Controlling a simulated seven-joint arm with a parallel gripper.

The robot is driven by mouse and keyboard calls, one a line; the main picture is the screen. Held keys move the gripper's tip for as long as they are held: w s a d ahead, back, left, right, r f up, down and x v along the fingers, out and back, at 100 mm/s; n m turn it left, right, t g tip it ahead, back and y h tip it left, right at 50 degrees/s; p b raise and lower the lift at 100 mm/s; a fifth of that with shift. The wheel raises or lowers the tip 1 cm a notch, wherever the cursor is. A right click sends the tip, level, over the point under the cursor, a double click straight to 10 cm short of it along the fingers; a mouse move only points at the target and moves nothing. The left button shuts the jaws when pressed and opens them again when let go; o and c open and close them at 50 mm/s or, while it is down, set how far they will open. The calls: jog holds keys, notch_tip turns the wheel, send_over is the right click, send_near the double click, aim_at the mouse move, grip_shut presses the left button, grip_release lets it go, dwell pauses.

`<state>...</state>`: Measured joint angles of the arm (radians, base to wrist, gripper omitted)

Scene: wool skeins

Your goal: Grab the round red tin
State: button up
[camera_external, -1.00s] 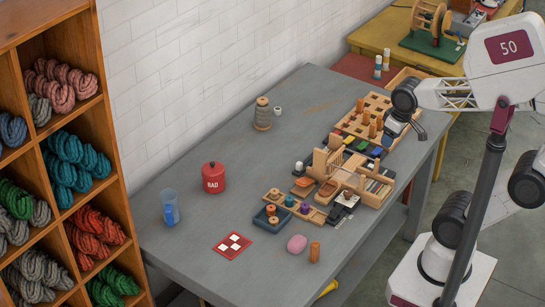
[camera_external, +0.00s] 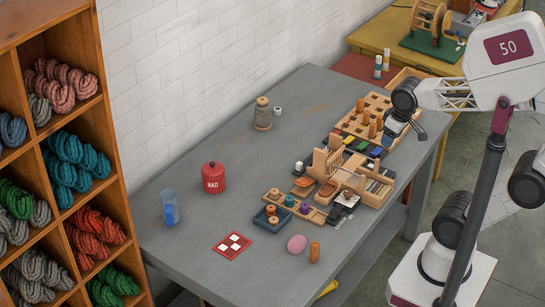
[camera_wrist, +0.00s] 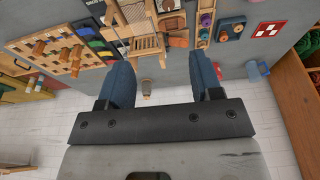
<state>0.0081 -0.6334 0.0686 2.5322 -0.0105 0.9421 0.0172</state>
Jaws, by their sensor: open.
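The round red tin (camera_external: 213,178) stands upright on the grey table, left of the middle, with a lid and a small knob and white lettering on its front. My gripper (camera_external: 416,133) is at the right side of the table, above the peg board end, far from the tin. In the wrist view my gripper (camera_wrist: 166,80) has its two blue-padded fingers wide apart with nothing held between them.
A blue-tinted cup (camera_external: 170,208) stands left of the tin, and a red card with white squares (camera_external: 233,244) lies in front. A thread cone (camera_external: 263,114) stands behind. A wooden organiser (camera_external: 350,175) and peg board (camera_external: 365,118) fill the right. Table around the tin is clear.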

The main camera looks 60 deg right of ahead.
jog(key=shift+o, duration=0.3)
jog(key=o, duration=0.7)
jog(key=shift+w, duration=0.1)
jog(key=w+a+f+m+g+y, duration=0.1)
jog(key=w+a+f+m+y, duration=0.3)
jog(key=w, duration=0.6)
jog(key=w+a+f+m+g+y, duration=0.1)
jog(key=w+a+f+m+y, duration=0.25)
jog(key=w, duration=0.75)
jog(key=w+a+f+m+g+y, duration=0.15)
jog(key=w+a+m+y, duration=0.35)
jog(key=w, duration=0.5)
jog(key=w+f+m+t+y, duration=0.1)
jog(key=w+f+m+t, duration=0.2)
jog(key=w+f, duration=0.3)
jog(key=w+f+m+t+y, duration=0.1)
jog(key=w+f+m+t, duration=0.2)
jog(key=w+f, duration=0.4)
jog(key=w+f+m+t+y, duration=0.1)
jog(key=w+f+m+t, duration=0.2)
jog(key=w+f, duration=0.4)
jog(key=shift+w+a+m+y, duration=0.2)
jog(key=shift+w+m, duration=0.2)
jog(key=shift+w, duration=0.25)
jog(key=shift+w+a+m+y, duration=0.1)
jog(key=shift+w+a+m, duration=0.1)
jog(key=shift+w+m, duration=0.3)
jog(key=shift+w+d+f+t, duration=0.15)
jog(key=shift+w+f+t, duration=0.2)
jog(key=shift+w+f, duration=0.15)
